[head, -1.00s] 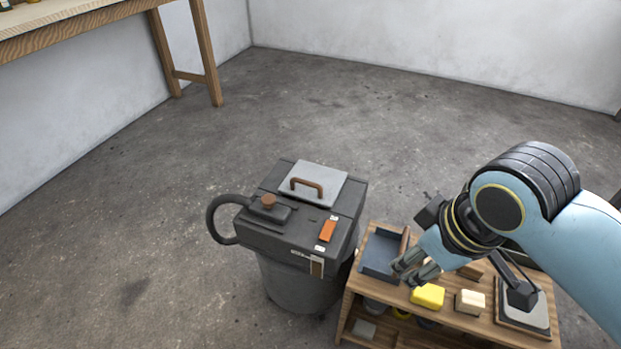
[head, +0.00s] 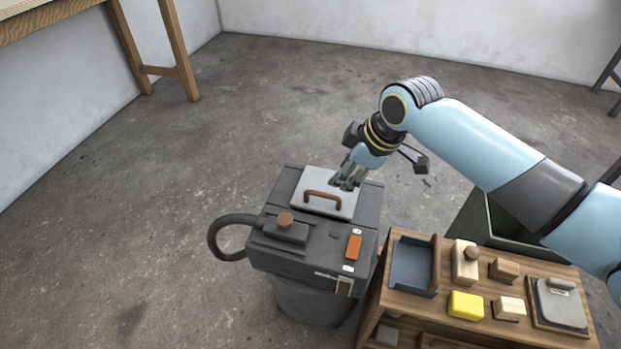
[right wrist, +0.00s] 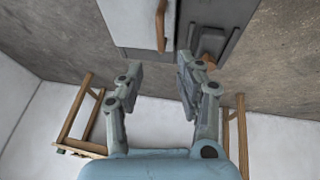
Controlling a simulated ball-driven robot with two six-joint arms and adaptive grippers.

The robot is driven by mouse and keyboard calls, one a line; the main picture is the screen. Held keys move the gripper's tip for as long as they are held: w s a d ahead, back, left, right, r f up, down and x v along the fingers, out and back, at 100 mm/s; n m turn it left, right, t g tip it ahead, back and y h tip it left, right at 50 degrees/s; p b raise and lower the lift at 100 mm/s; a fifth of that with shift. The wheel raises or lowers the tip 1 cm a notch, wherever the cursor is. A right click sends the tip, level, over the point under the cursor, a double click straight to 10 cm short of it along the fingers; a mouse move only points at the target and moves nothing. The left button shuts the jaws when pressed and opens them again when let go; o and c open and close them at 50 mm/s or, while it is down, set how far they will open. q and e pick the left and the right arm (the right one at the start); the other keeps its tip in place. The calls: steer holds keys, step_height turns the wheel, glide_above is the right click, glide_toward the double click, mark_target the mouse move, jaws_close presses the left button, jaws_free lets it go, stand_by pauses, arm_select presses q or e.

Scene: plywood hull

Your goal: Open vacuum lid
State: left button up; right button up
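The vacuum (head: 315,250) is a dark grey box on a round drum, standing on the floor in the head view. Its light grey lid (head: 312,183) lies flat on top, with a brown arched handle (head: 322,198). The lid (right wrist: 132,22) and handle (right wrist: 160,26) also show at the top of the right wrist view. My right gripper (head: 345,184) is over the lid's far right part, beside the handle. In the right wrist view its fingers (right wrist: 158,72) are apart with nothing between them. My left gripper is out of view.
A wooden cart (head: 410,305) stands right of the vacuum, holding a blue-grey tray (head: 411,268), a yellow block (head: 466,305) and several wooden blocks. A dark bin (head: 485,222) is behind it. A hose (head: 222,243) loops out left. Floor on the left is clear.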

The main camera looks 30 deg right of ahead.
steer(key=b, duration=0.2)
glide_above(324, 194)
steer(key=s, duration=0.3)
steer(key=f, duration=0.5)
steer(key=shift+w+d+f, duration=0.15)
steer(key=shift+d+f, duration=0.1)
steer(key=shift+d, duration=0.05)
steer(key=b+x, duration=0.1)
steer(key=x, duration=0.2)
steer(key=shift+w+f+b, duration=0.2)
steer(key=shift+f+b, duration=0.15)
steer(key=shift+b, duration=0.05)
steer(key=shift+w+f, duration=0.1)
steer(key=shift+f, duration=0.15)
steer(key=shift+w+a+f, duration=0.1)
steer(key=shift+w, duration=0.05)
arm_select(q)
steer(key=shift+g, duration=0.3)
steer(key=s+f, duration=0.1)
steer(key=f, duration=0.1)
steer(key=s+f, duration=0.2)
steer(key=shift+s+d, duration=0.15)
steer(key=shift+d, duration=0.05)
arm_select(e)
jaws_close()
